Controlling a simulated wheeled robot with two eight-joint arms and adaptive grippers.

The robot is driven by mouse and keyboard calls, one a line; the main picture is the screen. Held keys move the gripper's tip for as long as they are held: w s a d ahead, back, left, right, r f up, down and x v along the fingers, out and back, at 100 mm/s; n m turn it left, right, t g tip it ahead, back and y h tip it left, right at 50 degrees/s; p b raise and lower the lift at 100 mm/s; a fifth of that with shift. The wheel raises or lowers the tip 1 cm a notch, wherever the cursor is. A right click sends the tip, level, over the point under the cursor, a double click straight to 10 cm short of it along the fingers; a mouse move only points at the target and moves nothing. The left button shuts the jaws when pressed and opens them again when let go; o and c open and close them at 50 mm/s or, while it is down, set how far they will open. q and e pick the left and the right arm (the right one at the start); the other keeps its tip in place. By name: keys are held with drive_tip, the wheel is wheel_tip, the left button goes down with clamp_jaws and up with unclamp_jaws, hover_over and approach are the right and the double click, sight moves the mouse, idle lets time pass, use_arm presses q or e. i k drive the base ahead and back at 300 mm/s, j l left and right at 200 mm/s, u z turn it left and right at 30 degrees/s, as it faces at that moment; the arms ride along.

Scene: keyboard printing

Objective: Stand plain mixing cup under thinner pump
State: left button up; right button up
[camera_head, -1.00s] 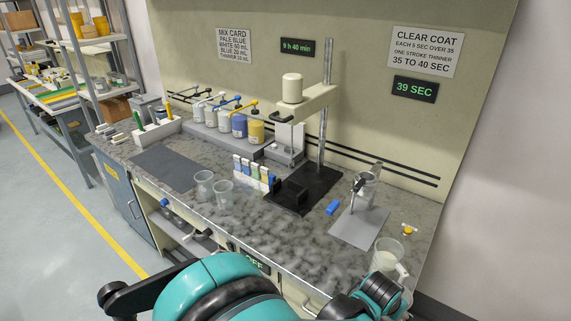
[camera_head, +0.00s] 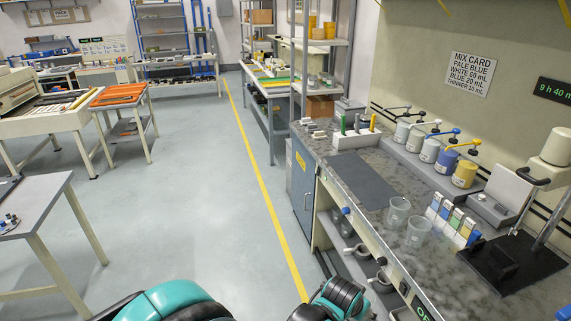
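Two clear, empty-looking mixing cups stand upright on the stone-patterned bench: one (camera_head: 398,212) farther back and one (camera_head: 418,230) just nearer, close to the front edge. I cannot tell which is the plain one. A row of pump containers stands on a raised ledge behind them: pale containers (camera_head: 402,132), a blue one (camera_head: 446,160) and a yellow one (camera_head: 464,174). I cannot tell which pump is for thinner. Only teal and dark links of my arms show at the bottom edge; neither gripper's fingers show.
A grey mat (camera_head: 360,182) lies bare left of the cups. Coloured strips (camera_head: 452,220) and a black stand base (camera_head: 508,262) are to their right. A holder (camera_head: 356,138) with markers is at the bench's far end. Open floor (camera_head: 200,200) with a yellow line lies left.

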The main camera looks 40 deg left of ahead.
sight(375, 152)
drive_tip(key=j+u, duration=0.15)
drive_tip(key=u, duration=0.25)
drive_tip(key=i+j+u, duration=0.1)
drive_tip(key=u, duration=0.3)
drive_tip(key=i+j+u, duration=0.1)
drive_tip(key=u, duration=0.3)
drive_tip(key=i+j+u, duration=0.1)
drive_tip(key=u, duration=0.3)
drive_tip(key=i+j+u, duration=0.1)
drive_tip(key=i, duration=0.45)
drive_tip(key=i+z, duration=0.45)
drive_tip(key=i, duration=0.7)
drive_tip(key=i+z, duration=0.35)
drive_tip(key=i+j+z, duration=0.2)
drive_tip(key=z, duration=0.15)
drive_tip(key=i+z, duration=0.15)
drive_tip(key=z, duration=0.25)
drive_tip(key=i+z, duration=0.1)
drive_tip(key=z, duration=0.25)
drive_tip(key=i+j+z, duration=0.15)
drive_tip(key=z, duration=0.25)
drive_tip(key=i+j+z, duration=0.1)
drive_tip(key=z, duration=0.25)
drive_tip(key=i+j+z, duration=0.2)
drive_tip(key=i+z, duration=0.2)
drive_tip(key=i, duration=0.2)
